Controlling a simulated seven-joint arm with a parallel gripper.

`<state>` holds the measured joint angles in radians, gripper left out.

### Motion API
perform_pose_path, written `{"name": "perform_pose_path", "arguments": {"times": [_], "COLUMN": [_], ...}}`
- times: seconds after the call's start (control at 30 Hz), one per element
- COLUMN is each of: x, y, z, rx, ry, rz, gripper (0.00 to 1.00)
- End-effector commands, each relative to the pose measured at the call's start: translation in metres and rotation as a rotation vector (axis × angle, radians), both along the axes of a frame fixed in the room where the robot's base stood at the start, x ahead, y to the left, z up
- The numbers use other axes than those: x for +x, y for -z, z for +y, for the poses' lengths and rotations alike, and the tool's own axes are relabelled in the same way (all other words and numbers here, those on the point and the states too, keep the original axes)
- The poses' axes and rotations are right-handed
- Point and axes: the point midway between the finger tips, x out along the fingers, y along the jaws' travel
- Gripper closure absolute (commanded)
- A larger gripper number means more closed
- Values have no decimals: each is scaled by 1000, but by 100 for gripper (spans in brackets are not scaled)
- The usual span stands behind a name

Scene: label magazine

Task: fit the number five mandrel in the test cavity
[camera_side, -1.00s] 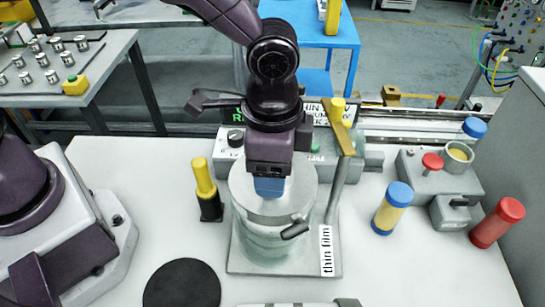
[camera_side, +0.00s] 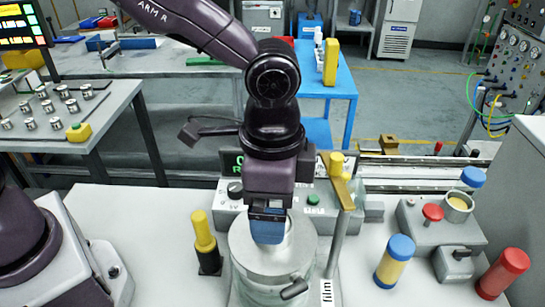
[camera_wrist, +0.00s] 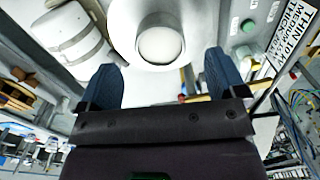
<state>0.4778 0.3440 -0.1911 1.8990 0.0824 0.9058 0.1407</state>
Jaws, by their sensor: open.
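My gripper (camera_side: 267,238) points down just over the lid of a grey cylindrical vessel (camera_side: 258,268) in the side view. In the wrist view my gripper (camera_wrist: 164,72) has its blue fingers spread wide with nothing between them. A white rounded body with a pale round face (camera_wrist: 160,45) shows beyond the fingertips. I cannot tell whether this vessel holds the test cavity. Several small metal cylinders (camera_side: 72,105) stand on the left table; they may be mandrels, but no number five is readable. The fingers hide part of the lid.
A yellow-topped black post (camera_side: 204,240) stands left of the vessel, and an upright bar with a yellow arm (camera_side: 341,190) stands right. A control box (camera_side: 310,205) is behind. Blue-capped (camera_side: 395,260) and red (camera_side: 503,273) cylinders and a grey fixture (camera_side: 425,230) stand right.

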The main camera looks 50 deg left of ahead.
Motion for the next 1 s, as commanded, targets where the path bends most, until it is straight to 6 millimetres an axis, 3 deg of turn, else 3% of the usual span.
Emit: {"name": "perform_pose_path", "arguments": {"times": [0.2, 0.4, 0.9, 1.0], "x": [1, 0, 1, -6], "y": [-50, -76, -82, -70], "z": [-1, 0, -1, 6], "rx": [-4, -2, -8, -2], "ry": [-1, 0, -13, -46], "rz": [-5, -3, -8, 2], "gripper": [10, 10, 10, 10]}}
